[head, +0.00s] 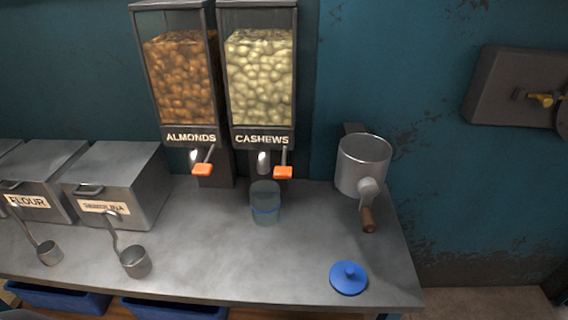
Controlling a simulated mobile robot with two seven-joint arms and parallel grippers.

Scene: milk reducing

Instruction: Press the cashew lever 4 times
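The cashew dispenser (260,80) is a clear-fronted bin of pale nuts with a "CASHEWS" label, fixed at the back of the counter. Its lever (283,172) has an orange tip and sticks out below the label, right of the metal spout (263,162). A clear, bluish cup (265,205) stands on the counter below the spout; its contents cannot be made out. Neither of my grippers shows in the head view.
The almond dispenser (180,85) with its own orange lever (203,169) stands directly left. A metal pot with a wooden handle (362,165) is at right, a blue lid (348,278) at front right. Metal bins (120,180) and scoops (135,261) are at left. The counter's front middle is clear.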

